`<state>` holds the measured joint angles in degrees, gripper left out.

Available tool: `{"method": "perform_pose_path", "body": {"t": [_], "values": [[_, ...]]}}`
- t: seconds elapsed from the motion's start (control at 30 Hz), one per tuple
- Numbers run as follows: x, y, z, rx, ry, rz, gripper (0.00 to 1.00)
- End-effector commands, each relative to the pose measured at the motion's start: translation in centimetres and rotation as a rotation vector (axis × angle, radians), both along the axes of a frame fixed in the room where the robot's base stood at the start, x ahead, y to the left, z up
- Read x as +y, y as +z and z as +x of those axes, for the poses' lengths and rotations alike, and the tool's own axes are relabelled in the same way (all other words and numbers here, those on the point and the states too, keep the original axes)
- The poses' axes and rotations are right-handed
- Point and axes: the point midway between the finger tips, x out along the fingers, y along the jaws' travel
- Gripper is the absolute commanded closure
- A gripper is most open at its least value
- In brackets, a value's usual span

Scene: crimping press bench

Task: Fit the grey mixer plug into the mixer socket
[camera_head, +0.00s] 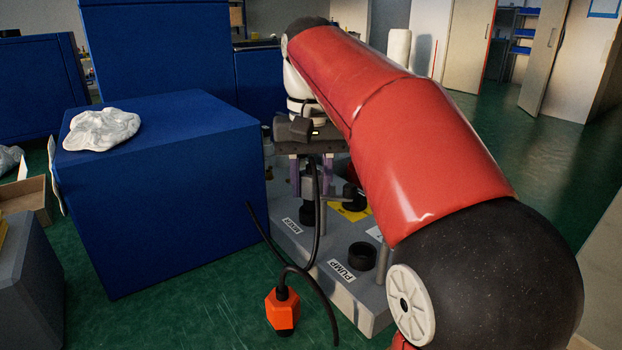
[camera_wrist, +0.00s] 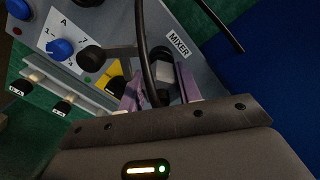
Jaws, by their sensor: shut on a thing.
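My gripper (camera_head: 312,178) is above the grey bench panel, its two purple fingers pointing down. It is shut on the grey mixer plug (camera_head: 308,187), which also shows between the fingers in the wrist view (camera_wrist: 163,70). A black cable runs from the plug area. A dark cylinder, seemingly the mixer socket (camera_head: 308,214), is directly below the plug near the MIXER label (camera_head: 291,226). The label also shows in the wrist view (camera_wrist: 179,44). I cannot tell whether plug and socket touch; the fingers and cable partly hide the place.
A black pump socket (camera_head: 362,256) stands beside the PUMP label (camera_head: 340,270). An orange plug (camera_head: 282,310) on a black cable is at the panel's front left. A large blue box (camera_head: 170,200) with a white crumpled cloth (camera_head: 102,129) stands close on the left. Blue knobs (camera_wrist: 60,48) are on the panel.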

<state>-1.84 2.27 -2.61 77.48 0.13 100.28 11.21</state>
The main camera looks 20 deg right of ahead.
Motion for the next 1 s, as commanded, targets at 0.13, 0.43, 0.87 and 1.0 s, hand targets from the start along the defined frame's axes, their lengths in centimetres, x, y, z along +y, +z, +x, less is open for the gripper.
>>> {"method": "perform_pose_path", "body": {"t": [0.13, 0.43, 0.87, 1.0], "values": [[-0.01, -0.28, -0.02, 0.001, 0.0, 0.0, 0.89], [0.0, -0.43, -0.02, 0.0, 0.0, 0.0, 0.89], [0.0, -0.86, 0.0, -0.001, 0.0, 0.0, 0.89], [0.0, -1.03, 0.0, 0.0, 0.0, 0.0, 0.89]]}}
